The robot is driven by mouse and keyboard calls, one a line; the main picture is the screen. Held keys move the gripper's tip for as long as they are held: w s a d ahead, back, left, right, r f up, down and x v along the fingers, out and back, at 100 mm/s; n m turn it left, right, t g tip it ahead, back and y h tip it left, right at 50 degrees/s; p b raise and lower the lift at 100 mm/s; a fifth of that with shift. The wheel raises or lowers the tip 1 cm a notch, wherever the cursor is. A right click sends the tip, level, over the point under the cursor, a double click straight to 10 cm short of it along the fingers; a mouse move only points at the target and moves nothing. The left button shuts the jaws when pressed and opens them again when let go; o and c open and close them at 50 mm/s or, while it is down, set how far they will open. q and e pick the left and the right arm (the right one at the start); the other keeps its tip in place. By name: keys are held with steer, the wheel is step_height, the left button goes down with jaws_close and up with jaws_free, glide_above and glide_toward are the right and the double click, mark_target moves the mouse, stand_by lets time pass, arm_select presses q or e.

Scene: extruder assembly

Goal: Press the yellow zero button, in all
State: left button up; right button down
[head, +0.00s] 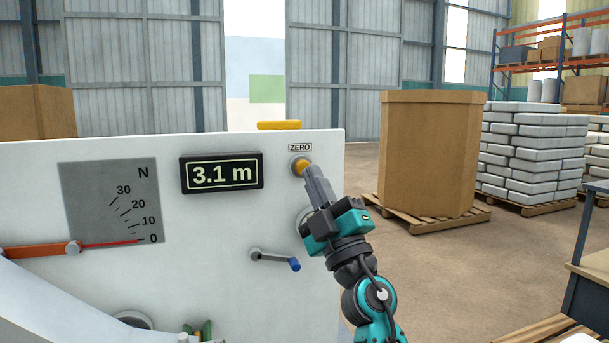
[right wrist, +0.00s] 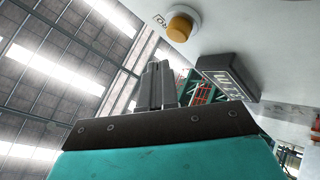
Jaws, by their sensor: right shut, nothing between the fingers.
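The yellow zero button (head: 302,166) sits in a round pale collar on the white machine panel (head: 225,225), below a ZERO label (head: 300,147). My right gripper (head: 310,171) is shut and empty, with its fingertips overlapping the button's lower right edge in the head view. In the right wrist view the yellow button (right wrist: 180,27) stands beyond the shut fingertips (right wrist: 159,68), with a visible gap in the picture. I cannot tell for sure whether they touch. The display (head: 222,173) reads 3.1 m. My left gripper is not in view.
A crank with a blue handle (head: 294,264) sticks out below the button, left of my right arm. A force dial (head: 110,203) has its red pointer near 0. A yellow part (head: 279,125) shows above the panel's top edge. A large carton (head: 428,155) stands behind on a pallet.

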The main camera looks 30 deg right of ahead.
steer(key=shift+w+d, duration=0.2)
steer(key=shift+w, duration=0.55)
stand_by(0.6)
steer(key=shift+w, duration=0.1)
stand_by(0.9)
steer(key=shift+w+d, duration=0.1)
steer(key=shift+w, duration=0.2)
steer(key=shift+w+d+b, duration=0.15)
steer(key=shift+w+b, duration=0.25)
steer(key=shift+w, duration=0.15)
stand_by(0.6)
steer(key=shift+w+d+r, duration=0.1)
steer(key=shift+w+r, duration=0.05)
stand_by(0.8)
